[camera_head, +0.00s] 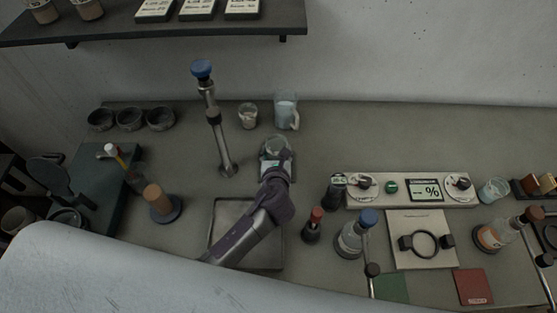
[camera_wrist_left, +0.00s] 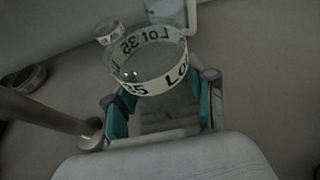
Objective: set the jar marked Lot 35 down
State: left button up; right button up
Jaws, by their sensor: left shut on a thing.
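The jar marked Lot 35 (camera_wrist_left: 146,62) is a clear glass with a white label band, large in the left wrist view. In the head view the jar (camera_head: 276,147) shows at the far end of my left arm. My left gripper (camera_wrist_left: 163,108) is shut on the jar, with a green-lined finger on each side below the label. In the head view my left gripper (camera_head: 277,166) partly hides the jar's lower part. I cannot tell whether the jar's base touches the counter. My right gripper is not in view.
A metal post with a blue knob (camera_head: 212,120) stands left of the jar. A small labelled cup (camera_head: 248,116) and a pitcher (camera_head: 286,112) stand behind it. A shallow metal tray (camera_head: 214,236) lies in front, under my arm. The counter right of the pitcher is clear.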

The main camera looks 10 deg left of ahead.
pick_arm(q)
jog(key=shift+d+f, duration=0.1)
jog(key=shift+f, duration=1.9)
jog(key=shift+f, duration=0.15)
jog(key=o, duration=1.3)
jog(key=shift+s, duration=0.1)
jog(key=v, duration=0.4)
jog(key=b+v, duration=0.1)
jog(key=v, duration=0.7)
jog(key=shift+r, duration=0.25)
jog(key=shift+f, duration=0.1)
